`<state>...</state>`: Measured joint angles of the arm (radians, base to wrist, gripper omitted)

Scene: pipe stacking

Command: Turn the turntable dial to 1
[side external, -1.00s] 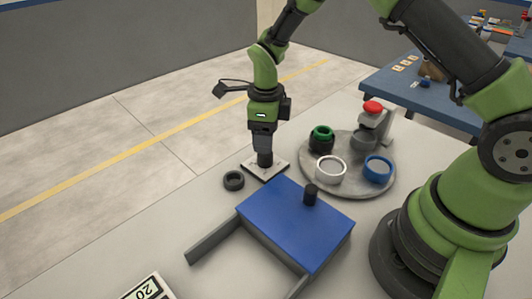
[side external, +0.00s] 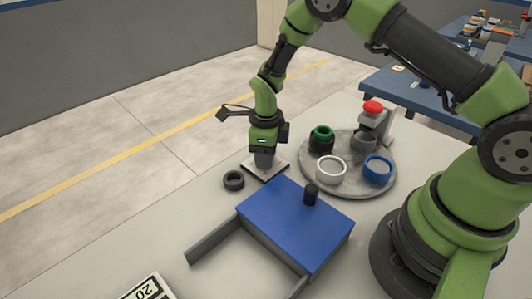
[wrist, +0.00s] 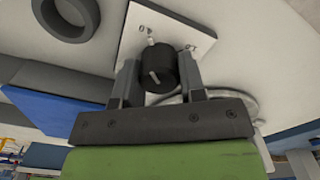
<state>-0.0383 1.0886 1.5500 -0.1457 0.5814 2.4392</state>
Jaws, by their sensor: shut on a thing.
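The dial is a black round knob (wrist: 161,68) with a pale pointer line, standing on a white square plate (side external: 264,176). In the wrist view the plate (wrist: 195,30) carries small marks, too small to read surely. My gripper (side external: 264,162) points straight down over the plate. In the wrist view its two fingers (wrist: 160,82) sit on either side of the knob and are shut on it. In the side external view the gripper hides the knob. The grey round turntable (side external: 348,191) stands to the right of the plate.
The turntable carries a green and black ring (side external: 322,138), a white ring (side external: 331,170), a blue ring (side external: 377,169) and a grey ring (side external: 364,141). A red button (side external: 373,107) stands behind it. A dark ring (side external: 233,180) lies left of the plate; a blue box (side external: 295,225) stands in front.

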